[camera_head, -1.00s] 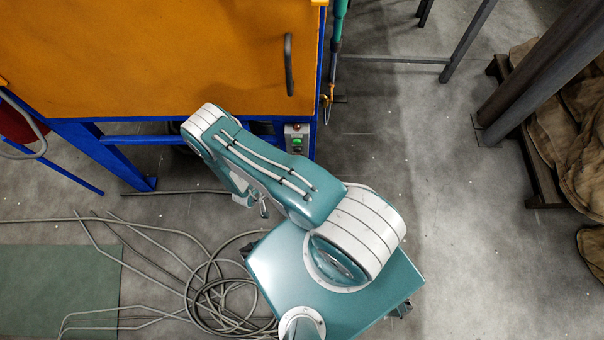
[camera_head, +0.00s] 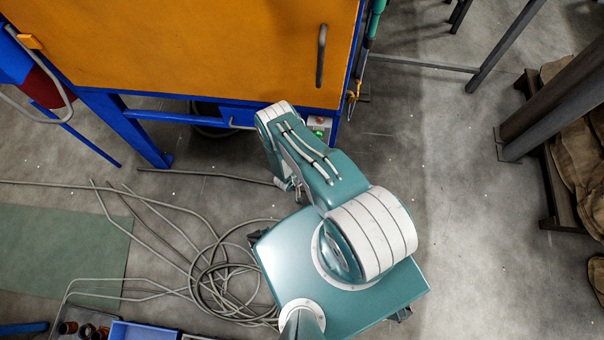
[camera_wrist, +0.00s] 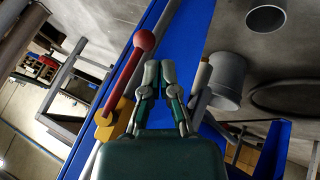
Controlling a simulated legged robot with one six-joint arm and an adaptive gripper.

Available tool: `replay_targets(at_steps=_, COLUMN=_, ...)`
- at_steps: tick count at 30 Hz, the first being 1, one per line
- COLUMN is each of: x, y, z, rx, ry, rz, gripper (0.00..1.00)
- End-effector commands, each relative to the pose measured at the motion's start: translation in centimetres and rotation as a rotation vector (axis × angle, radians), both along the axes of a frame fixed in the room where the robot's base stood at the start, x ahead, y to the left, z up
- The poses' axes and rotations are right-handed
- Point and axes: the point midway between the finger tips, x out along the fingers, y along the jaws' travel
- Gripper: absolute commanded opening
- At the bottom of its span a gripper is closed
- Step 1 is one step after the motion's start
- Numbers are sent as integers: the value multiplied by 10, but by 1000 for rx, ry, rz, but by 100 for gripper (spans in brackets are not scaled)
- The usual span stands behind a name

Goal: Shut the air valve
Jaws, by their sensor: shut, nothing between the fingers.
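In the wrist view a red lever with a ball knob (camera_wrist: 126,72) rises from a yellow body (camera_wrist: 116,120) beside a blue post; it looks like the air valve. In the head view a small brass-yellow fitting (camera_head: 351,97) sits at the cabinet's right edge, below a green hose; its lever is too small to make out. My gripper (camera_wrist: 159,74) is shut and empty. In the wrist view its fingertips are just right of the red lever, with no clear contact. In the head view my gripper is mostly hidden under my arm.
The orange cabinet (camera_head: 190,45) on a blue frame (camera_head: 155,150) stands ahead, with a green-button box (camera_head: 318,128) low at its right. Coiled cables (camera_head: 225,285) lie on the floor at left. Dark posts (camera_head: 545,100) and sacks stand at right.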

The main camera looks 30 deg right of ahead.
Motion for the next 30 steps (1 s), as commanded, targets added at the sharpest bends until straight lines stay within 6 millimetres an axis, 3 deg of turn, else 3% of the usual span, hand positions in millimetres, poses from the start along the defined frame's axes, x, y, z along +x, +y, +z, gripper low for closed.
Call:
replay_targets(at_steps=6, x=-4, y=-9, z=0, rx=1, ry=0, rz=0, gripper=0)
replay_targets(at_steps=30, x=-5, y=-11, z=-2, rx=0, ry=0, rz=0, gripper=0)
